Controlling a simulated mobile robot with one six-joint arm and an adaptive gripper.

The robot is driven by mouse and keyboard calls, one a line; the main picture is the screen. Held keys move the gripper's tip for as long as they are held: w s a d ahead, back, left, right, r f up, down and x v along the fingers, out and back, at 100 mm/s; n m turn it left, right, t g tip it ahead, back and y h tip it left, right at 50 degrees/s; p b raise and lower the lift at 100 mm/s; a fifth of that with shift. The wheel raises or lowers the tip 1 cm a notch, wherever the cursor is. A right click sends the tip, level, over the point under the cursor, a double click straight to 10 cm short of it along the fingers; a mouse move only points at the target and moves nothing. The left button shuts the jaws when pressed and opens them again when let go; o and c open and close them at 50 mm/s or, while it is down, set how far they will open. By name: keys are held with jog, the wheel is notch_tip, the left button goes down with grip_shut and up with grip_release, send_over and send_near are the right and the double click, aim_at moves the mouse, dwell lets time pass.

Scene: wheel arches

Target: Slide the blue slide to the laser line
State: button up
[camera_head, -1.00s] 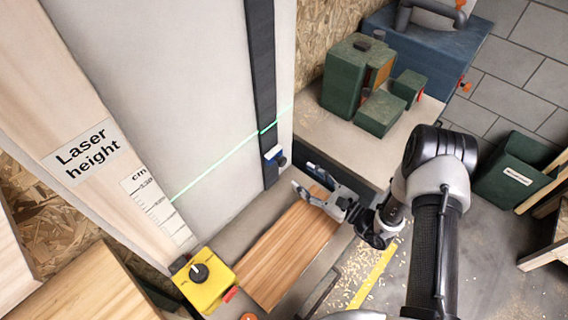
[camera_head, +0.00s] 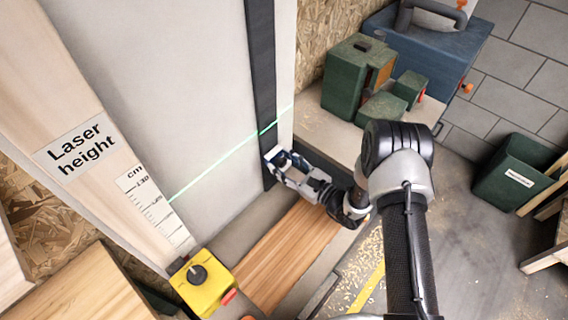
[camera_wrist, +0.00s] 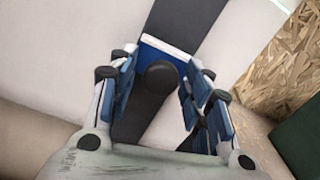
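The blue slide (camera_wrist: 151,57) has a white top edge and a dark round knob (camera_wrist: 161,77) facing the wrist camera. It sits on a black vertical track (camera_head: 261,70) on the pale wall panel. In the head view it is mostly hidden by my gripper. The green laser line (camera_head: 225,157) runs slantwise across the panel and crosses the track a little above the slide. My gripper (camera_head: 281,160) is at the slide. In the wrist view its fingers (camera_wrist: 158,90) stand apart on either side of the knob, with gaps showing; I see no clear contact.
A height scale (camera_head: 152,207) labelled "Laser height" is at the left. A yellow box with a dark knob (camera_head: 199,280) and a wooden board (camera_head: 283,255) lie below. Green cases (camera_head: 345,80) stand on a bench at the right, close to my arm.

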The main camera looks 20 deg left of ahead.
grip_shut()
dwell(0.3)
notch_tip(320, 180, up, 10)
jog(key=p, duration=0.5)
jog(key=shift+r, duration=0.15)
jog(key=shift+o, duration=1)
grip_release()
